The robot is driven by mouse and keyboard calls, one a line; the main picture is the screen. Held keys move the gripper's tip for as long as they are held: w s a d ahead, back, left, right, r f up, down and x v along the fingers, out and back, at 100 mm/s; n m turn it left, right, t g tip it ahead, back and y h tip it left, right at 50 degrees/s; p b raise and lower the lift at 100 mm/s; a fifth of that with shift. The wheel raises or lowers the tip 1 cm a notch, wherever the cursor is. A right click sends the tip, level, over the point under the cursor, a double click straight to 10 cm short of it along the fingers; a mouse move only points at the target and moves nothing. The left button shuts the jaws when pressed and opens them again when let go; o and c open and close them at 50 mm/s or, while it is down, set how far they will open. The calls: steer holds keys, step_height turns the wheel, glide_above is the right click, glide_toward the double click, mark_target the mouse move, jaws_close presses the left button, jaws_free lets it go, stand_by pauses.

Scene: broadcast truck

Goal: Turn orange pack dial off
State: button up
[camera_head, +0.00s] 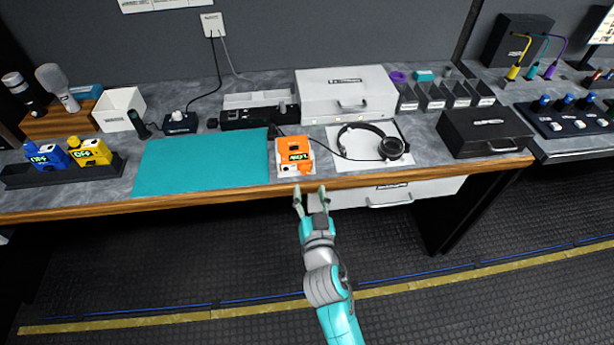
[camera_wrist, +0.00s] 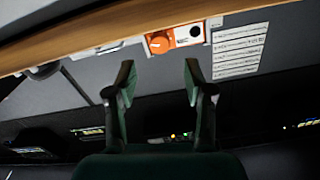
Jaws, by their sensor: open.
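The orange pack (camera_head: 294,148) lies on the desk near its front edge, with a small lit green display whose word I cannot read for sure. Its orange dial (camera_head: 306,168) sits at the front right of the pack. In the wrist view the round dial (camera_wrist: 160,42) has a pale mark and shows beyond my fingertips, beside the pack's orange face (camera_wrist: 188,35). My gripper (camera_head: 311,197) is open and empty, just in front of the desk edge and below the pack, apart from the dial. Its two fingers also show in the wrist view (camera_wrist: 159,82).
A teal mat (camera_head: 205,160) lies left of the pack, and headphones (camera_head: 372,142) lie right. Blue (camera_head: 45,157) and yellow (camera_head: 90,152) packs reading OFF stand in a dark holder at far left. A drawer (camera_head: 390,192) hangs under the desk edge. Floor in front is clear.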

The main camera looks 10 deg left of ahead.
mark_target(306, 172)
steer(key=shift+x, duration=2.9)
jaws_close()
